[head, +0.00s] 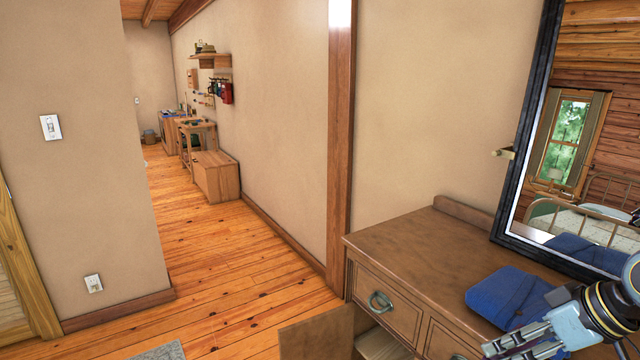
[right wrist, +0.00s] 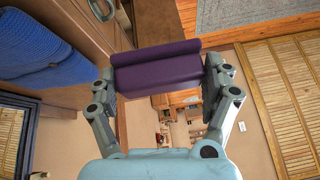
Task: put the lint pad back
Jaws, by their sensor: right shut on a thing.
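The lint pad, a purple block (right wrist: 158,72), sits between the two fingers of my right gripper (right wrist: 160,82) in the right wrist view. The gripper is shut on it, one finger at each end. In the head view my right gripper (head: 520,345) is at the lower right, in front of the dresser (head: 425,240) and below the blue folded cloth. The pad does not show in the head view. My left gripper is in neither view.
A blue folded cloth (head: 512,295) lies on the dresser top by a black-framed mirror (head: 508,215). A dresser door (head: 318,332) stands open at the lower front, with a pale interior (head: 378,345) beside it. A grey rug (head: 160,352) lies on the floor. The floor to the left is mostly clear.

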